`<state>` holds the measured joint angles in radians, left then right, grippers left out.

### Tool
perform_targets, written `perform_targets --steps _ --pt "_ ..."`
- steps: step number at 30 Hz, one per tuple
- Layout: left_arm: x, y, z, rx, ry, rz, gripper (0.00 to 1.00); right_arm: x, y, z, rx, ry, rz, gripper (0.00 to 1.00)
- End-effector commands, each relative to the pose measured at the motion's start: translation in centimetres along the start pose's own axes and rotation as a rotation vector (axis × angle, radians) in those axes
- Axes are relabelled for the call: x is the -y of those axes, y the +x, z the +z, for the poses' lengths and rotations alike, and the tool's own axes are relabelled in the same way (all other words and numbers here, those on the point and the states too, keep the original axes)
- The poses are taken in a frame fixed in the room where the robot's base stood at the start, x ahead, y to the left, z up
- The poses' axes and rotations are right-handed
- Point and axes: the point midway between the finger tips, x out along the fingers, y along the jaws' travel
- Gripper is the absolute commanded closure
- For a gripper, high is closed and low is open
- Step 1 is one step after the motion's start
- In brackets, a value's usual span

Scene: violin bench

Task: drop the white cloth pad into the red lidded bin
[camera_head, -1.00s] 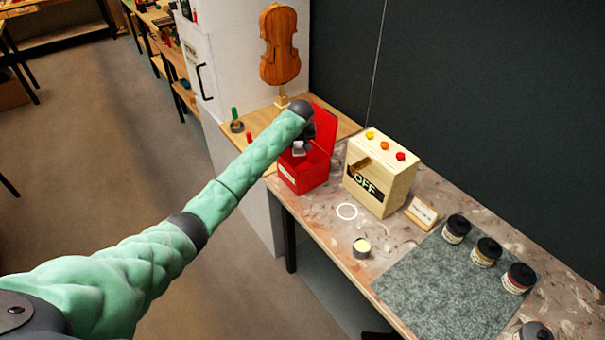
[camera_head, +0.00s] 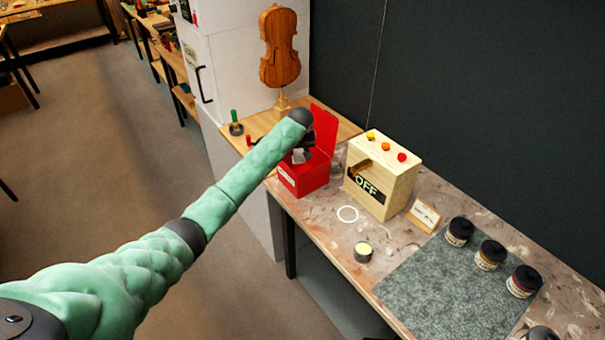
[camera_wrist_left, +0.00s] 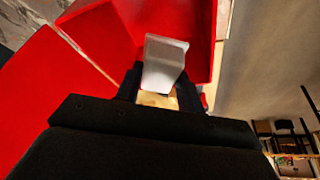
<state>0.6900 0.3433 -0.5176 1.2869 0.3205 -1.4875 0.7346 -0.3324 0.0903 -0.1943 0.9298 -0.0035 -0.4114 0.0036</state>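The red lidded bin (camera_head: 304,179) stands at the far left end of the bench with its lid (camera_head: 325,130) raised. My left gripper (camera_head: 301,150) is at the bin's opening. In the left wrist view, the white cloth pad (camera_wrist_left: 163,62) is between the two dark fingers of the gripper (camera_wrist_left: 160,90), with red bin walls (camera_wrist_left: 100,38) around and behind it. The pad also shows as a small pale patch in the head view (camera_head: 300,156). The fingers look closed on the pad; their tips are partly hidden by it.
A wooden box marked OFF (camera_head: 382,176) stands close to the right of the bin. A violin (camera_head: 280,46) stands behind on a stand.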

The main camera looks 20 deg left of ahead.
Motion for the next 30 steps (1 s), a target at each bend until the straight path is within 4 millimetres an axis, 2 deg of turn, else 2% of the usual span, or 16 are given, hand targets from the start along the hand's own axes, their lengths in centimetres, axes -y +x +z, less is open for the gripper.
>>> perform_targets --steps 1,3,4,12,16,17,21,25,30 --pt "0.0 0.0 0.0 0.0 0.0 0.0 0.53 0.0 0.0 0.1 0.001 0.0 0.0 0.64" --pt "0.0 0.0 0.0 0.0 0.0 0.0 0.39 0.0 0.1 0.2 0.002 0.0 0.0 0.64" --pt "0.0 0.0 0.0 0.0 0.0 0.0 0.37 0.0 0.1 0.3 0.003 0.0 0.0 0.64" --pt "0.0 0.0 0.0 0.0 0.0 0.0 0.37 0.2 0.3 0.9 0.01 0.0 -0.001 0.64" --pt "0.0 -0.7 0.0 -0.001 0.0 0.001 0.37 0.3 0.6 0.7 0.012 0.0 -0.003 0.64" --pt "0.0 -1.0 0.0 -0.001 0.0 0.002 0.37 0.3 0.7 0.5 0.011 0.0 -0.003 0.64" --pt "-0.1 -3.1 0.1 -0.002 0.0 0.002 0.37 0.6 0.2 -3.1 -0.025 0.001 -0.004 0.64" --pt "0.0 -5.2 0.1 -0.003 0.0 0.002 0.37 0.4 -0.1 -4.8 -0.035 0.001 -0.002 0.64" --pt "0.0 -6.9 0.0 0.0 0.0 0.001 0.37 0.7 -1.0 -5.5 -0.022 0.006 -0.006 0.64"
